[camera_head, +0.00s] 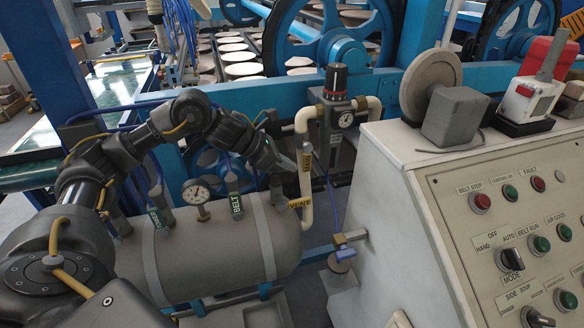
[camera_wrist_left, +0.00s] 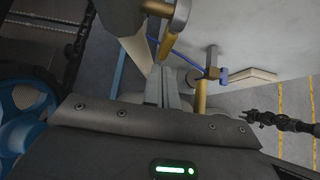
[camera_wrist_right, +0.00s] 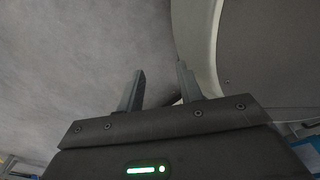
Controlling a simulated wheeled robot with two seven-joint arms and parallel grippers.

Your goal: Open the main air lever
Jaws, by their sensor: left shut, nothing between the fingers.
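My right gripper (camera_wrist_right: 157,85) is open and empty in the right wrist view, facing a grey surface.
A regulator (camera_head: 337,105) with a gauge stands above. A blue-handled valve (camera_head: 345,241) sits low beside the control panel (camera_head: 500,215), which bounds the right side.

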